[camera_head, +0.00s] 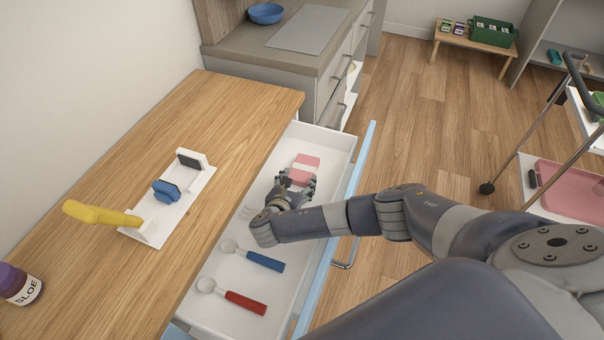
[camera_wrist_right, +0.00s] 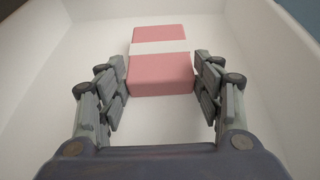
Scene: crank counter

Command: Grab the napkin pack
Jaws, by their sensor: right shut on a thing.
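The napkin pack (camera_head: 305,167) is a pink block with a white band, inside the open white drawer near its far end. It also shows in the right wrist view (camera_wrist_right: 161,72), lying between the two sets of fingers. My right gripper (camera_head: 297,181) reaches down into the drawer and is shut on the near part of the pack, with fingers on both sides. In the head view the fingers partly hide the pack's near end. My left gripper is not in view.
The drawer (camera_head: 222,290) also holds a blue-handled utensil (camera_head: 266,261) and a red-handled utensil (camera_head: 246,303). The wooden counter (camera_head: 110,120) carries a white stand with a yellow crank handle (camera_head: 100,214) and a purple-lidded jar (camera_head: 22,288).

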